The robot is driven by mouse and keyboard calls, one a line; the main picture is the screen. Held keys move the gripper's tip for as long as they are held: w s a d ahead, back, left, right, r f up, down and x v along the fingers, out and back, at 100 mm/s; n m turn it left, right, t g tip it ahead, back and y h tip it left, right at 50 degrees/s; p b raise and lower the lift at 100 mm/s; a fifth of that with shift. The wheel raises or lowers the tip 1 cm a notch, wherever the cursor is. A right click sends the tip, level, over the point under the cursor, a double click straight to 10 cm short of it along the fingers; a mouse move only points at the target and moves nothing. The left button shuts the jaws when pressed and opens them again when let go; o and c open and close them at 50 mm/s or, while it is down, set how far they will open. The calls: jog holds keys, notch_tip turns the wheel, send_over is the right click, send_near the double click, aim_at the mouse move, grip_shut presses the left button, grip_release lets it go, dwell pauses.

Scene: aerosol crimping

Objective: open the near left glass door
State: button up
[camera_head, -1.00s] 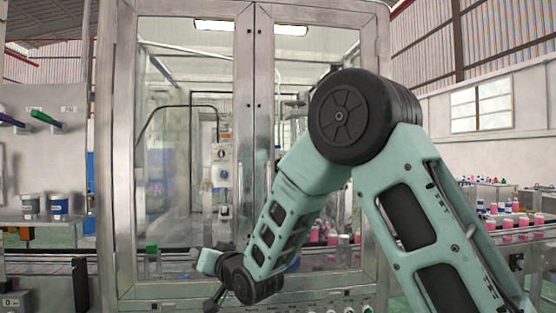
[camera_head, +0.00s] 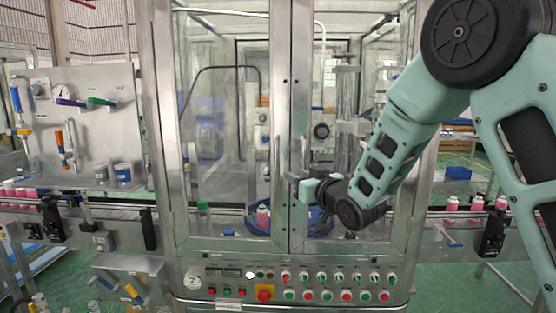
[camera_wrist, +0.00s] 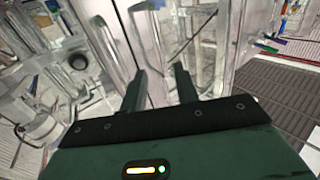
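The near left glass door (camera_head: 225,120) is a metal-framed pane on the front of the machine cabinet and looks shut. Its upright bar handle (camera_head: 277,156) is by the centre seam, beside the right door's handle (camera_head: 303,150). My gripper (camera_head: 291,177) is in front of the seam, near the lower ends of the handles. In the wrist view my gripper (camera_wrist: 158,78) has its two dark fingers apart, with metal door frame and bars ahead of them. I cannot tell whether either finger touches a handle, and I see nothing held.
The right glass door (camera_head: 350,235) is beside it and looks shut. A control panel (camera_head: 290,285) with several buttons runs below the doors. A side panel (camera_head: 80,130) with tools and a conveyor (camera_head: 105,208) with pink bottles stand at the left.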

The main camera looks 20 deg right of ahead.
aim_at(277, 166)
jog(key=p+x, duration=0.5)
jog(key=x, duration=0.6)
jog(key=shift+w+a, duration=0.1)
jog(key=shift+w, duration=0.25)
grip_shut()
